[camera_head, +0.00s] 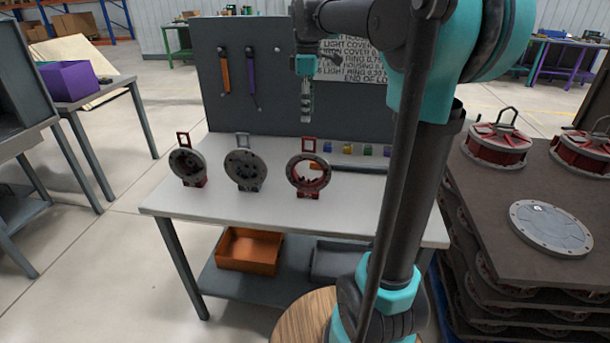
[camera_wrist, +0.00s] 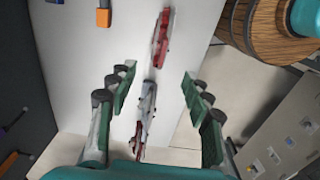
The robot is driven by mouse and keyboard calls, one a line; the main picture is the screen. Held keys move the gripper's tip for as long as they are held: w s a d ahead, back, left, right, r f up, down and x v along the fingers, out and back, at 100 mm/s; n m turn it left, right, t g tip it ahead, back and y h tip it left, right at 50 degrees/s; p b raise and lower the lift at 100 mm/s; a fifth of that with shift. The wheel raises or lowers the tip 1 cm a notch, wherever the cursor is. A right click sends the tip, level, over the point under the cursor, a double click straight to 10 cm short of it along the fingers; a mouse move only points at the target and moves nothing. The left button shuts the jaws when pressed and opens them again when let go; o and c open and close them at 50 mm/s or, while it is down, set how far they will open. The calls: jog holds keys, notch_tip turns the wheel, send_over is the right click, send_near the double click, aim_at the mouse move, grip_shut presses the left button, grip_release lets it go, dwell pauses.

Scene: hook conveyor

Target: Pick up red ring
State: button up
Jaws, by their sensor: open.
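The red ring (camera_head: 322,182) stands upright on a red stand on the white table (camera_head: 230,207), rightmost of three round parts, with a grey front rim and an open centre. In the wrist view it shows edge-on as a thin red strip (camera_wrist: 161,42), above the middle of the picture. My gripper (camera_head: 306,115) hangs above and behind the ring in the head view, pointing down. In the wrist view my gripper (camera_wrist: 158,74) is open and empty, with its fingers apart on either side of the row of parts. The ring lies a little beyond the fingertips in that picture.
A grey disc (camera_head: 245,170) and a dark grey housing (camera_head: 187,165) stand left of the ring. Small coloured blocks (camera_head: 347,149) sit at the table's back right. A grey board (camera_head: 225,110) with hanging tools rises behind. A wooden barrel (camera_wrist: 262,28) shows at upper right.

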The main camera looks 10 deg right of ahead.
aim_at(308, 158)
jog(key=f, duration=1.7)
jog(key=shift+s+d, duration=0.1)
jog(key=shift+d, duration=0.1)
jog(key=shift+r, duration=0.1)
jog(key=shift+c, duration=0.6)
grip_shut()
